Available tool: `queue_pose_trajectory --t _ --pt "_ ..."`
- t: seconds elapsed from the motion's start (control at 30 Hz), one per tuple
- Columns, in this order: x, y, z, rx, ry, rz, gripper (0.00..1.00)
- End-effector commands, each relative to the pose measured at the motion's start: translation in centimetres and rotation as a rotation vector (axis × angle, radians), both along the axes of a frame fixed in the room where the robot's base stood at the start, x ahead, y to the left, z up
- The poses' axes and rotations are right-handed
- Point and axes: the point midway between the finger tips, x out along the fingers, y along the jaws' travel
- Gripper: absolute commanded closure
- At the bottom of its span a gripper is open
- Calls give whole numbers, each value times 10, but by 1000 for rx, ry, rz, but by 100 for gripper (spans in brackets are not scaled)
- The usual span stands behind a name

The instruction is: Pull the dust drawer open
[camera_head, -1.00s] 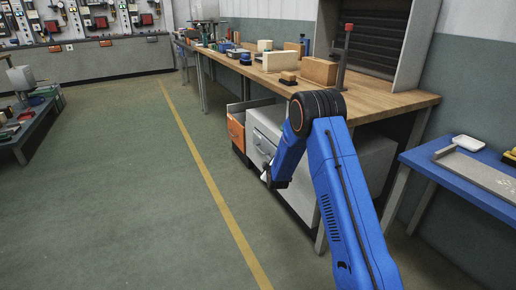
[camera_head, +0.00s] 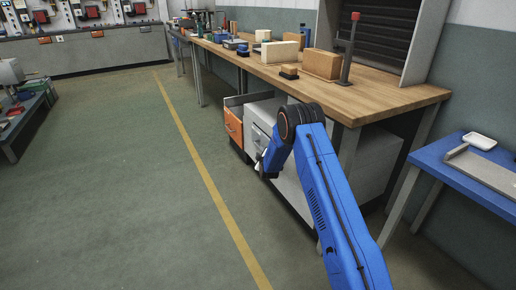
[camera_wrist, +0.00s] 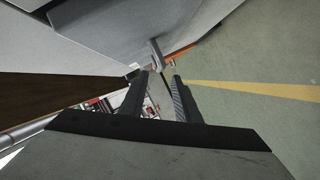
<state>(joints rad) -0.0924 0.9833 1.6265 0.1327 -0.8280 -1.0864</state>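Under the bench stand an orange-fronted drawer (camera_head: 233,127) and, to its right, a grey cabinet with drawer fronts (camera_head: 262,127). No label shows which one is the dust drawer. My gripper (camera_head: 260,168) is low in front of the grey cabinet, partly hidden by my blue arm. In the wrist view my gripper (camera_wrist: 161,76) has its two dark fingers apart, with nothing held between them. A small grey handle (camera_wrist: 156,52) sticks out from a grey front just beyond the fingertips. I cannot tell whether the fingers touch it.
The wooden workbench (camera_head: 375,103) above carries blocks, tools and an upright post with a red top (camera_head: 350,45). A blue table (camera_head: 470,175) stands at the right. The green floor (camera_head: 110,190) to the left, with its yellow line, is clear.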

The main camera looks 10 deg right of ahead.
Motion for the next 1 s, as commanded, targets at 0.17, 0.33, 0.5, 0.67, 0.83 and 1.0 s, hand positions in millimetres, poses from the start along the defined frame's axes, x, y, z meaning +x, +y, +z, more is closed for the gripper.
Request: queue_pose_trajectory --t 0.17,0.33,0.5,0.67,0.83,1.0 --pt "32 0 -7 1 -2 0 70" --pt "59 0 -13 0 -1 -1 70" --pt "78 0 -17 0 -1 -1 70" --pt "87 -1 -19 0 0 0 70" --pt "89 -1 -19 0 0 0 70" --pt "89 0 -19 0 0 0 73"
